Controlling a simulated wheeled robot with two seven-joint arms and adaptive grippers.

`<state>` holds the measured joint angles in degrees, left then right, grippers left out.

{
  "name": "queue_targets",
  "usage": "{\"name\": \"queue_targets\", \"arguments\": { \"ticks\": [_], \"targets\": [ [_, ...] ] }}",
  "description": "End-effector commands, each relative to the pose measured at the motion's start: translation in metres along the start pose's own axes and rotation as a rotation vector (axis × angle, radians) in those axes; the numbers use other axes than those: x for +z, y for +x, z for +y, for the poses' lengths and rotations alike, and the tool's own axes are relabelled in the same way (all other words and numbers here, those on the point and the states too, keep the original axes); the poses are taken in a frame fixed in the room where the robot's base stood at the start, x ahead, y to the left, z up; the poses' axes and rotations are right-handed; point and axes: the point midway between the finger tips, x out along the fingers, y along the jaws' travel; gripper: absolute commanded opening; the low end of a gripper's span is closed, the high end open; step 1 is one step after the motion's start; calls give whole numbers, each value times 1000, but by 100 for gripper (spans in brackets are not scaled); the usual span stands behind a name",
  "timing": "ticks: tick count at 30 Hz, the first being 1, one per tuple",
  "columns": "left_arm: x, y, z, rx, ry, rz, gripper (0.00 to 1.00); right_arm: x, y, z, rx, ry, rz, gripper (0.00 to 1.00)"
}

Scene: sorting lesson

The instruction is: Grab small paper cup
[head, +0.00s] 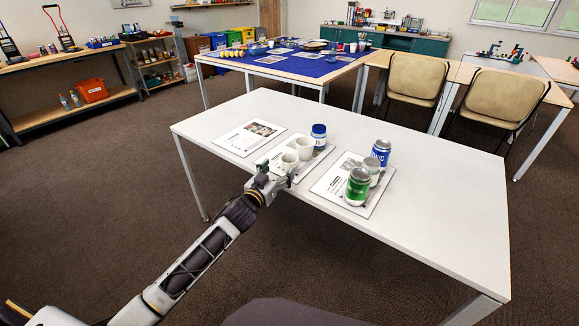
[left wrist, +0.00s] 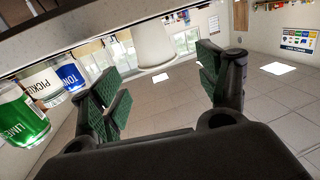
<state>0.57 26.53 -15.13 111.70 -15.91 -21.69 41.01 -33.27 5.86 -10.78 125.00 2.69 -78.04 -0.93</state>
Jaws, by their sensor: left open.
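Two white cups stand on the middle sheet on the white table: a front cup (head: 289,160) and a second cup (head: 305,146) just behind it to the right. My left gripper (head: 272,181) is open at the table's near edge, just in front of the front cup. In the left wrist view, which looks upside down, a white cup (left wrist: 152,44) shows between the open fingers of the left gripper (left wrist: 160,78), beyond their tips. I cannot tell whether a finger touches it. My right gripper is not in view.
A blue-labelled jar (head: 319,136) stands behind the cups. On the right sheet (head: 328,184) stand a blue can (head: 381,152), a jar labelled pickle (left wrist: 42,84) and a green can (head: 357,188). The left sheet (head: 236,142) holds no objects. The table's right half (head: 450,205) is clear.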

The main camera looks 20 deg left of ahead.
Motion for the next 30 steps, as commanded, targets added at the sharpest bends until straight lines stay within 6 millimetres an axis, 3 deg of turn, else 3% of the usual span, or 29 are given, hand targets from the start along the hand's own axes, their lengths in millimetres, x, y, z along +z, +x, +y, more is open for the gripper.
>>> {"name": "queue_targets", "arguments": {
  "ticks": [12, 30],
  "targets": [
    [0, 27, 1, 1, -1, 1, 75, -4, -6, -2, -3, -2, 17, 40],
    [0, 32, 1, 0, 0, 1, 75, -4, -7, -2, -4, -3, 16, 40]
  ]
}}
